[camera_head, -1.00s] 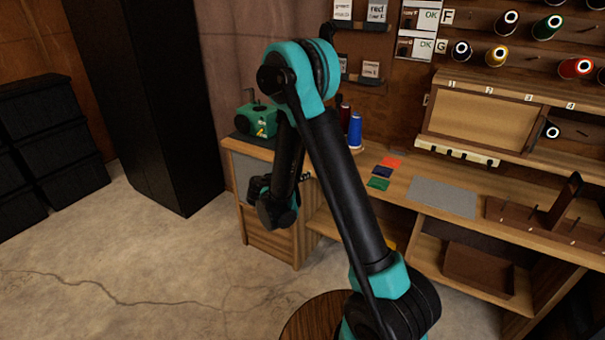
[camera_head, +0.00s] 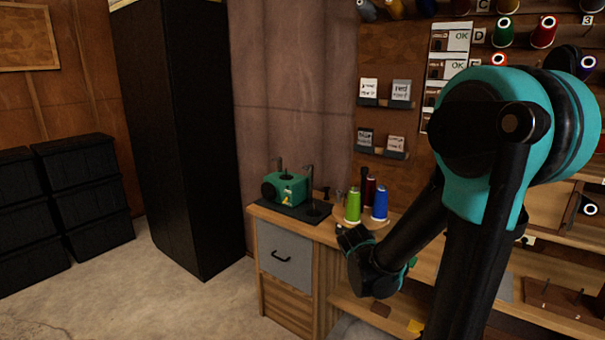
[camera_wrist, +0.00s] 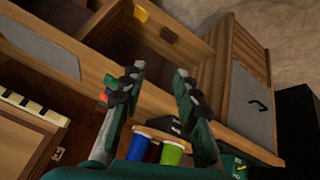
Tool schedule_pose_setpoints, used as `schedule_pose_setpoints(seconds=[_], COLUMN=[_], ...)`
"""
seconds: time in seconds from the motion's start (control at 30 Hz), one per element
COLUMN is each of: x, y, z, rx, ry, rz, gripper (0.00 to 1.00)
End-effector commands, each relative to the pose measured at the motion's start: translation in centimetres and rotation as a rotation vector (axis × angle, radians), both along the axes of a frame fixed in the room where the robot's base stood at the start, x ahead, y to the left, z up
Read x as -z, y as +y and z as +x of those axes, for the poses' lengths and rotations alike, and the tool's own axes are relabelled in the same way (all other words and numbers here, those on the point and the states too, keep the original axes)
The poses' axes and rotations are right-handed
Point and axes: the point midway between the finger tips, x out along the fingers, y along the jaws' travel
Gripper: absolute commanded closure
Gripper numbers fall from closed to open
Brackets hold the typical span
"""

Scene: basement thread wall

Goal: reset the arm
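My arm fills the right side of the head view, folded at a teal elbow with the forearm hanging down toward the front of the bench. My gripper (camera_head: 352,240) is at the end of the forearm, in front of the bench edge near the thread spools. In the wrist view my gripper (camera_wrist: 160,80) shows two fingers standing well apart with nothing between the tips. The bench top and the open shelf below lie beyond the fingers.
A wooden bench with a grey drawer (camera_head: 285,257) stands below. On it are a green machine (camera_head: 287,188) and green (camera_head: 353,205), blue (camera_head: 380,203) and dark red (camera_head: 369,190) spools, close to my gripper. A black cabinet (camera_head: 175,140) and stacked black bins (camera_head: 80,190) stand left. Floor between is clear.

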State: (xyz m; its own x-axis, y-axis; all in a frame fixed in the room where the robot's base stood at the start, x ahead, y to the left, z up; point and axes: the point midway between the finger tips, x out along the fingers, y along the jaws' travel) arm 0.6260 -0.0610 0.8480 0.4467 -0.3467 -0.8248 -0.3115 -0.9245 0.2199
Motion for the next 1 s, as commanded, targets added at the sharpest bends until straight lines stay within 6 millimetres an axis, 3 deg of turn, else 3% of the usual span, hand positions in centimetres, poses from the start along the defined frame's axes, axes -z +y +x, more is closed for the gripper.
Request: schedule_pose_setpoints(seconds=[0.03, 0.2, 0.4, 0.6, 1.0], x=[0.1, 0.7, 1.5, 1.9, 1.9], y=[-0.4, -0.1, 1.1, 2.0, 2.1], z=[-1.8, -7.0, -11.6, -13.5, -13.6], rx=[-0.018, -0.12, -0.234, -0.292, -0.301], ry=[0.028, 0.107, 0.148, 0.154, 0.154], rz=[0.024, 0.114, 0.207, 0.251, 0.255], gripper=[0.69, 0.69, 0.69, 0.69, 0.69])
